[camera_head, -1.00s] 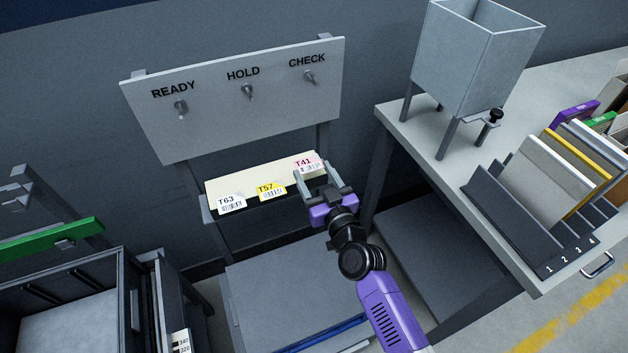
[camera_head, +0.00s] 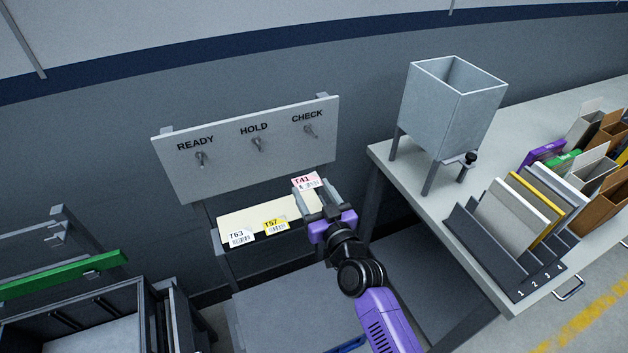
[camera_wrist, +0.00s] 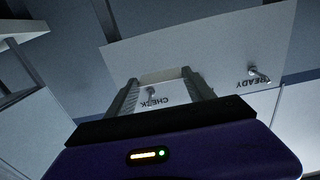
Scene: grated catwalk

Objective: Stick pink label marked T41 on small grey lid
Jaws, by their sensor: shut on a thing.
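The pink-edged label marked T41 (camera_head: 306,182) is between the fingertips of my gripper (camera_head: 309,186). My gripper is shut on it at the right end of a cream strip (camera_head: 232,219) on a small stand. From the head view I cannot tell whether the label is clear of the strip. I cannot make out the small grey lid in either view.
Labels T63 (camera_head: 241,237) and T57 (camera_head: 275,226) hang on the strip's front edge. A board with READY, HOLD and CHECK pegs (camera_head: 247,150) stands behind. At right, a table (camera_head: 398,159) bears a grey hopper (camera_head: 452,100) and a numbered rack (camera_head: 500,258). A green bar (camera_head: 60,275) is at left.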

